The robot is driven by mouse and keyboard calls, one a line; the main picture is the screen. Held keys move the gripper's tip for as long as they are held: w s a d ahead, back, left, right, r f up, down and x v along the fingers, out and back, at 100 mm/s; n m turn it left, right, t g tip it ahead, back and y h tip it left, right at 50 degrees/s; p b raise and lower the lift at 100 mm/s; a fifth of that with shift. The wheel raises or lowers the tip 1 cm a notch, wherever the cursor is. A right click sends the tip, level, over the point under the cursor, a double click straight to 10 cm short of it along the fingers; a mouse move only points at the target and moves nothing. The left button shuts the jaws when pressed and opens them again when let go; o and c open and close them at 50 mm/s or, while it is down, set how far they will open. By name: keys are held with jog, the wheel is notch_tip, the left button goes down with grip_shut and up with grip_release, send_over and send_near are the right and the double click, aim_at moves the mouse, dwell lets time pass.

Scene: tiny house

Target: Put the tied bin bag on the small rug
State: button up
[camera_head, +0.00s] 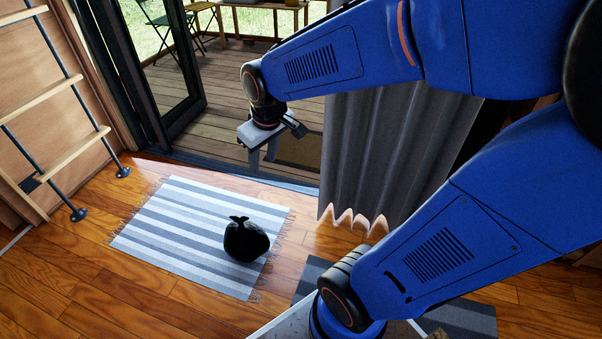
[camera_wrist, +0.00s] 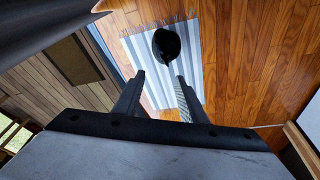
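The tied bin bag (camera_head: 245,241) is black with a knotted top. It sits upright on the right part of the small rug (camera_head: 175,224), which is striped grey and white with fringed ends. In the wrist view the bag (camera_wrist: 166,46) lies on the rug (camera_wrist: 209,45) beyond my fingertips. My gripper (camera_head: 263,158) is raised above the floor near the doorway, apart from the bag. In the wrist view its two fingers (camera_wrist: 160,78) are spread with nothing between them.
A ladder (camera_head: 55,90) stands at the left wall. An open glass door (camera_head: 165,60) leads to a wooden deck with a doormat (camera_head: 300,150). A grey curtain (camera_head: 375,150) hangs at the right of the doorway. Bare wooden floor (camera_head: 80,290) lies in front of the rug.

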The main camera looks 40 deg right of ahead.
jog(key=s+r+m, duration=0.1)
jog(key=s+r, duration=0.1)
jog(key=s, duration=0.5)
jog(key=s+d+r+m+t, duration=0.1)
jog(key=s+r, duration=0.2)
jog(key=s, duration=0.4)
jog(key=shift+s+d+r+t, duration=0.15)
jog(key=shift+s+d+t, duration=0.15)
jog(key=shift+s, duration=0.1)
